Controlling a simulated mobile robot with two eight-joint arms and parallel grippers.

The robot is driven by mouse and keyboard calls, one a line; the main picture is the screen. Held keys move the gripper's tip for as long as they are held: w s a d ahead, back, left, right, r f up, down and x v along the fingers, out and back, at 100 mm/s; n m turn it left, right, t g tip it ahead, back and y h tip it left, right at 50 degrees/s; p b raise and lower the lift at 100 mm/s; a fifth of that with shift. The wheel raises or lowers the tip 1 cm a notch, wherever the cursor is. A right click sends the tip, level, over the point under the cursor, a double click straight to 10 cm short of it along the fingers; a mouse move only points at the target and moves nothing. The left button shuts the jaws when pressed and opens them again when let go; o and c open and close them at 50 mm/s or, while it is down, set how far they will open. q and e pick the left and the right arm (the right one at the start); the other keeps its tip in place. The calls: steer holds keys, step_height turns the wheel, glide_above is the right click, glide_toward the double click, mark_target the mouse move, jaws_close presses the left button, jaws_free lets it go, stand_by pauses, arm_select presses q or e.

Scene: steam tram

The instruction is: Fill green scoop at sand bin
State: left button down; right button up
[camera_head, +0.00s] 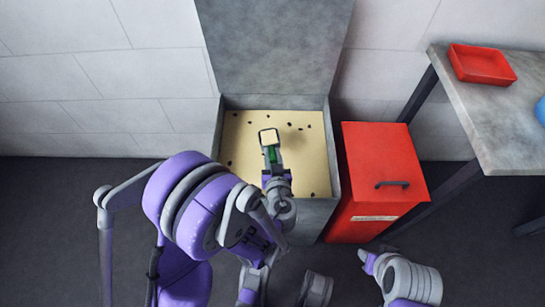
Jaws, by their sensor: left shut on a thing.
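The sand bin (232,103) is an open grey metal box with its lid raised against the wall. Pale sand (300,160) with several dark specks fills it. My left gripper (272,155) reaches over the sand and is shut on the green scoop (272,154). A green part of the scoop shows between the fingers. Its dark-rimmed head points away from me and its inside looks sand-coloured. I cannot tell whether the head touches the sand.
A red box (375,160) with a dark handle stands close to the bin's right side. A grey table (490,105) at the right holds a red tray (481,63) and a blue object (541,110) cut by the edge. Dark floor is free at the left.

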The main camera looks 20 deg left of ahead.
arm_select(q)
step_height(320, 180, up, 10)
steer(key=w+m+t+y+p, duration=0.1)
steer(key=w+p, duration=0.1)
steer(key=p, duration=0.2)
steer(key=shift+d+r+t, duration=0.2)
steer(key=shift+d+t, duration=0.05)
steer(key=shift+t, duration=0.15)
steer(key=shift+w, duration=0.1)
stand_by(0.5)
